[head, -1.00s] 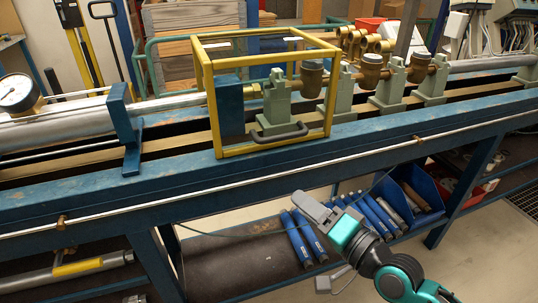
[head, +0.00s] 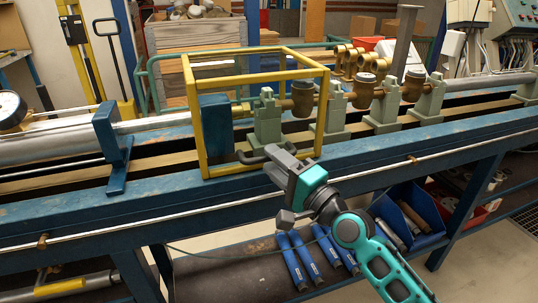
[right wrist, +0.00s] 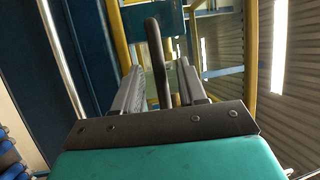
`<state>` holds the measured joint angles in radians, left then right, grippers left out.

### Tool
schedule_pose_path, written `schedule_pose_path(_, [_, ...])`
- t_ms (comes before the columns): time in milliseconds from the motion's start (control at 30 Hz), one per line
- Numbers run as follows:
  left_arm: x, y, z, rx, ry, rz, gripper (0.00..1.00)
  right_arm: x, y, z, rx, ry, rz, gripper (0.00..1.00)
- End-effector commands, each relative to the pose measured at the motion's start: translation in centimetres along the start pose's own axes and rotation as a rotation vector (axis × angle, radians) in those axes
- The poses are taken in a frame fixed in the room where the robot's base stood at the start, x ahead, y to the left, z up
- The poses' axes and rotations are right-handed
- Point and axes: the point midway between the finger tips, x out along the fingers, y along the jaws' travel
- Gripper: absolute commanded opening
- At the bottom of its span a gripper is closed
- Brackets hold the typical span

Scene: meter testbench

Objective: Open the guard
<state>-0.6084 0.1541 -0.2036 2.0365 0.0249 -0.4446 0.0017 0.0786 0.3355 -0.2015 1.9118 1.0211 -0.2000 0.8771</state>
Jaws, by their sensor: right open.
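The guard is a yellow box frame (head: 260,76) around part of the bench, and it stands lowered. Its dark handle (head: 250,157) is on the lower front bar. My right gripper (head: 276,160) is at the right end of the handle, coming from the front of the bench. In the right wrist view the handle (right wrist: 155,50) runs between the two open fingers (right wrist: 158,82), with gaps visible on both sides. Part of the handle is hidden by the gripper in the head view. My left gripper is not in view.
The blue bench rail (head: 90,210) runs along the front below the guard. A blue upright bracket (head: 112,145) stands left of it, and brass meters (head: 364,92) on green supports stand to the right. Blue tubes (head: 295,262) lie on the lower shelf.

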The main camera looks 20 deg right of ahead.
Motion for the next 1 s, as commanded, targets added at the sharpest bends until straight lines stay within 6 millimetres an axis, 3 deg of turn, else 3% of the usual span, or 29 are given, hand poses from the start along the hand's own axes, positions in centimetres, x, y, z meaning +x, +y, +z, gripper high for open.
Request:
schedule_pose_path(200, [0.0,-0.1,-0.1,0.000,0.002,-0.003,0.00,2.0,0.0,0.0,-0.001,0.001,0.000,0.41])
schedule_pose_path(533, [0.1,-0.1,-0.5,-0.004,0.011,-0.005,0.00,2.2,0.1,0.0,-0.001,0.000,0.001,0.41])
schedule_pose_path(900, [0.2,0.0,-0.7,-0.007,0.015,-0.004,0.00,2.2,0.1,0.0,-0.001,0.001,0.001,0.06])
schedule_pose_path(1000, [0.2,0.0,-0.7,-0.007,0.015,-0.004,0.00,2.2,0.1,0.0,-0.001,0.001,0.001,0.00])
